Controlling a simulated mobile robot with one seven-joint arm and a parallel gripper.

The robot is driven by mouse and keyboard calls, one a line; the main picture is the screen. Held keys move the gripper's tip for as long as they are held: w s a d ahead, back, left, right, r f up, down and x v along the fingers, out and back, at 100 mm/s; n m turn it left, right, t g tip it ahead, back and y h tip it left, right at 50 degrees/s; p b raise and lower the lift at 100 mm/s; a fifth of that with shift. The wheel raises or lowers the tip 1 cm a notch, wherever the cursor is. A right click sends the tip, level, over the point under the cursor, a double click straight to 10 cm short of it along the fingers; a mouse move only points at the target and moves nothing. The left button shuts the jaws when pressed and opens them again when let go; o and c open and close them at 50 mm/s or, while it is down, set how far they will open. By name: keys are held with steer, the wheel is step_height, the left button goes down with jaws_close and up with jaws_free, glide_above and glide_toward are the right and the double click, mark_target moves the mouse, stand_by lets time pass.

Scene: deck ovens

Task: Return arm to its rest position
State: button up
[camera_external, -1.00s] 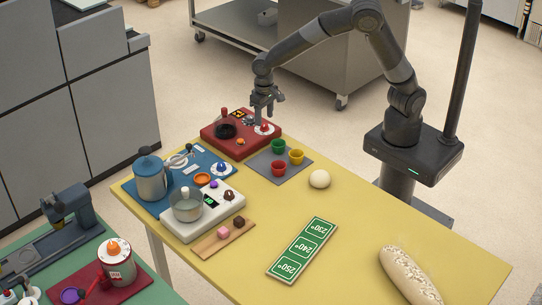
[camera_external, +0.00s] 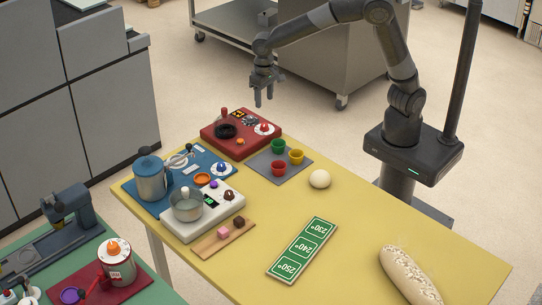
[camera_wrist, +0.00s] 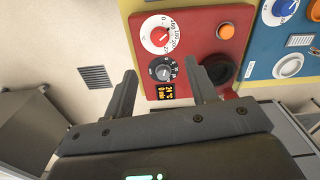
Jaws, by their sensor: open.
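My gripper (camera_external: 264,98) hangs fingers-down in the air, above and beyond the far edge of the yellow table (camera_external: 345,222). In the wrist view my gripper (camera_wrist: 160,88) is open, with nothing between its fingers. Below it in the outside view is the red control panel (camera_external: 232,146), on the table's far corner. The panel has a red-and-white dial (camera_external: 264,128) and a black ring-shaped part (camera_external: 225,131). In the wrist view the red panel (camera_wrist: 200,40) shows two dials, a lit display (camera_wrist: 166,91) and an orange button (camera_wrist: 226,31). My gripper touches nothing.
A grey mat (camera_external: 262,166) with green, yellow and red cups, a dough ball (camera_external: 320,179), a green temperature card (camera_external: 303,250) and a loaf (camera_external: 408,275) lie on the table. A metal pot (camera_external: 187,205) stands at its left. A steel cabinet (camera_external: 325,60) stands behind my arm.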

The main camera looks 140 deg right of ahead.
steer(key=s+a+r+n+t, duration=0.1)
steer(key=a+r+n, duration=0.35)
steer(key=a, duration=0.65)
steer(key=s+a+r+n+t, duration=0.1)
steer(key=a+r+n+t, duration=0.3)
steer(key=a, duration=0.6)
steer(key=s+a+r+n, duration=0.3)
steer(key=s+a+n, duration=0.4)
steer(key=s+a, duration=0.4)
steer(key=a, duration=0.4)
steer(key=shift+s+r+n+t, duration=0.2)
steer(key=shift+s+n+t, duration=0.05)
steer(key=shift+n+t, duration=0.1)
steer(key=shift+a, duration=0.1)
